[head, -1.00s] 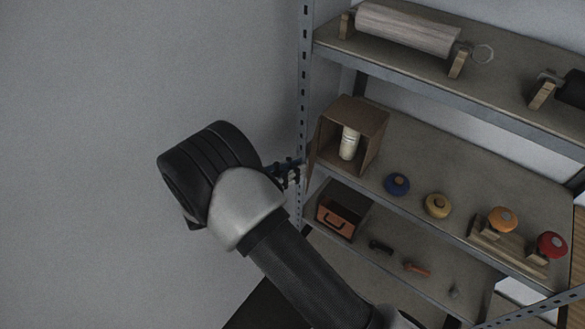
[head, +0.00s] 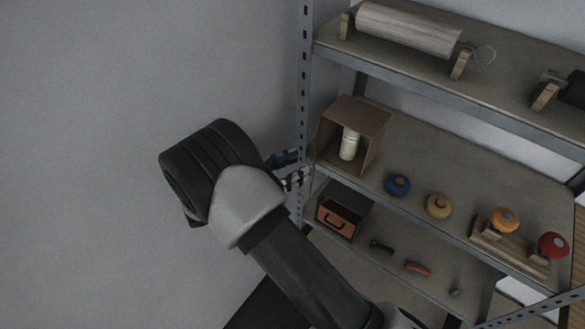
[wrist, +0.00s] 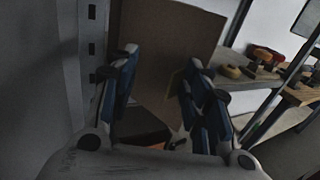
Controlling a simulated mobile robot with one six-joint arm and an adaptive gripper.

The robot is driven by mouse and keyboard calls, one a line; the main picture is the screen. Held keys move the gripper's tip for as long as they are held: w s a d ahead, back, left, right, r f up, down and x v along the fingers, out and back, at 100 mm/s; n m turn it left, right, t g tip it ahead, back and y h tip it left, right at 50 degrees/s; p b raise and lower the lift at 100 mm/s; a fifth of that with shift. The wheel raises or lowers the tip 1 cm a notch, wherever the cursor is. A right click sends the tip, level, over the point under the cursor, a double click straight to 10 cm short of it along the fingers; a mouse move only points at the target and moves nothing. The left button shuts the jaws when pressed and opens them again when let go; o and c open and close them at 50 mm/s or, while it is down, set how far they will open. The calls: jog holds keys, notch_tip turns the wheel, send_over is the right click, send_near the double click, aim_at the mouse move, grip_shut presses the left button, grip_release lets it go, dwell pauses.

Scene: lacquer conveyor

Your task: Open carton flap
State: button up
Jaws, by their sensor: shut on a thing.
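The brown cardboard carton (head: 369,121) stands on the middle shelf near the left post, with its front open. A pale cylinder (head: 348,145) stands upright inside it. My gripper (head: 300,176) is at the carton's front left, by the post, shut on the carton flap. In the head view the flap is a thin sliver, mostly hidden by the fingers and post. In the wrist view a broad cardboard panel (wrist: 165,40) rises behind the blue-padded fingers of my gripper (wrist: 160,95). The exact contact is dark and hard to see.
The perforated shelf post (head: 304,80) is close to my gripper. Blue (head: 397,185), yellow (head: 438,206), orange (head: 504,220) and red (head: 553,245) knobs are right of the carton. An orange-fronted box (head: 338,217) is on the shelf below. A roller (head: 408,31) lies above.

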jog(key=shift+w+a+r, duration=0.15)
jog(key=shift+w+r, duration=0.1)
jog(key=shift+r, duration=0.1)
jog(key=shift+c, duration=0.2)
notch_tip(320, 180, up, 9)
jog(key=shift+s+r, duration=0.2)
jog(key=shift+s, duration=0.05)
jog(key=shift+c, duration=0.3)
